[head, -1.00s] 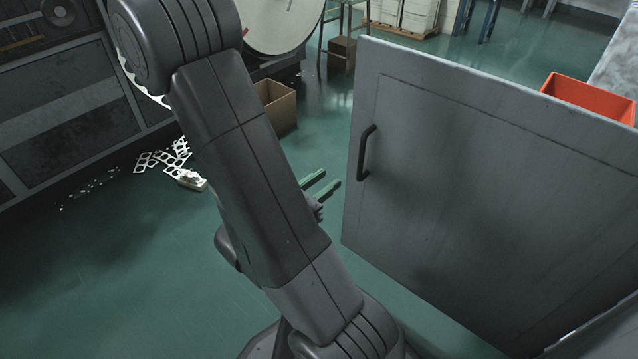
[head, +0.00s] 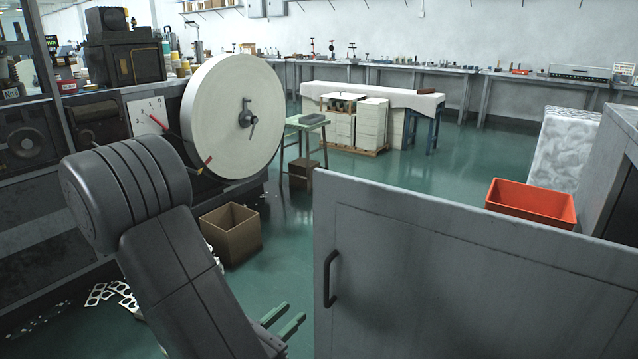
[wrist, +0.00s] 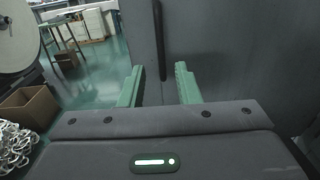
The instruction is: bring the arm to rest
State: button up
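My gripper (head: 283,322) shows low in the head view, just left of the grey cabinet door, partly hidden behind my arm. Its two green fingers also show in the wrist view (wrist: 157,88). They are apart with nothing between them. The grey door (head: 470,275) stands to the right of the fingers, and its dark handle (head: 330,278) is near them in the picture. In the wrist view the handle (wrist: 158,40) lies beyond the gap between the fingers. I cannot tell how far it is from them.
An open cardboard box (head: 231,233) stands on the floor beyond my arm. White punched scrap (head: 112,294) lies left of it. A large white reel (head: 233,115) is on the machine at left. An orange bin (head: 531,203) shows behind the door. The green floor at centre is clear.

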aim_at(325, 283)
jog(key=shift+b+x, duration=0.8)
jog(key=shift+x, duration=4.05)
jog(key=shift+p+v, duration=0.9)
jog(key=shift+v, duration=4.2)
jog(key=shift+b+x, duration=1.2)
jog(key=shift+x, duration=5.65)
jog(key=shift+w+d, duration=0.2)
jog(key=shift+w, duration=0.15)
jog(key=shift+w+d, duration=0.15)
jog(key=shift+w, duration=0.2)
